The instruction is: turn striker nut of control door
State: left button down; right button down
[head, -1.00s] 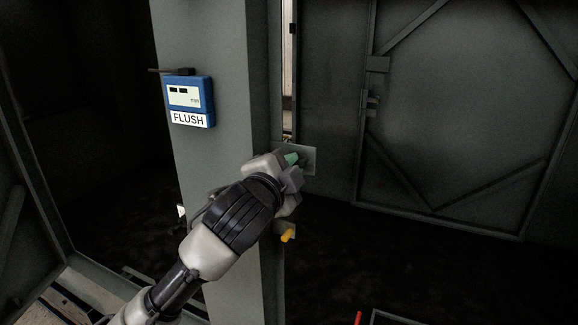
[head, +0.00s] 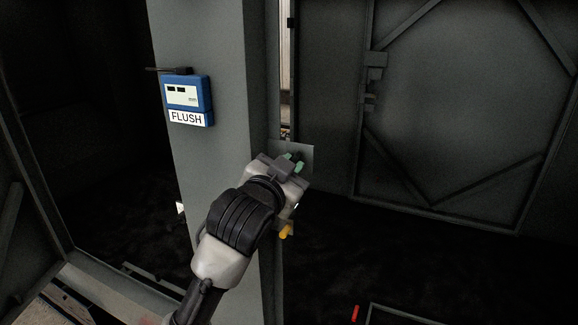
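My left gripper (head: 292,163) is in front of the pale metal striker plate (head: 304,152) on the edge of the grey post. No striker nut can be made out; the gripper covers part of the plate. I cannot tell whether the fingers touch anything. A dark door panel (head: 450,120) with diagonal braces and a latch fitting (head: 372,80) stands at the right. My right gripper is not in view.
The grey post (head: 215,150) carries a blue display box (head: 187,94) above a FLUSH label (head: 187,118). A yellow piece (head: 286,230) sticks out below the gripper. A small red item (head: 355,313) is low down. Dark open space lies left of the post.

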pick_arm(q)
jog(key=shift+f, duration=0.2)
dwell(0.3)
jog(key=c, duration=1.2)
grip_release()
jog(key=shift+r, duration=0.1)
jog(key=shift+c, duration=0.2)
jog(key=shift+s, duration=0.1)
jog(key=b+v, duration=0.3)
jog(key=v, duration=0.7)
jog(key=shift+s+a+b, duration=0.2)
jog(key=shift+s+b, duration=0.05)
jog(key=shift+b, duration=0.1)
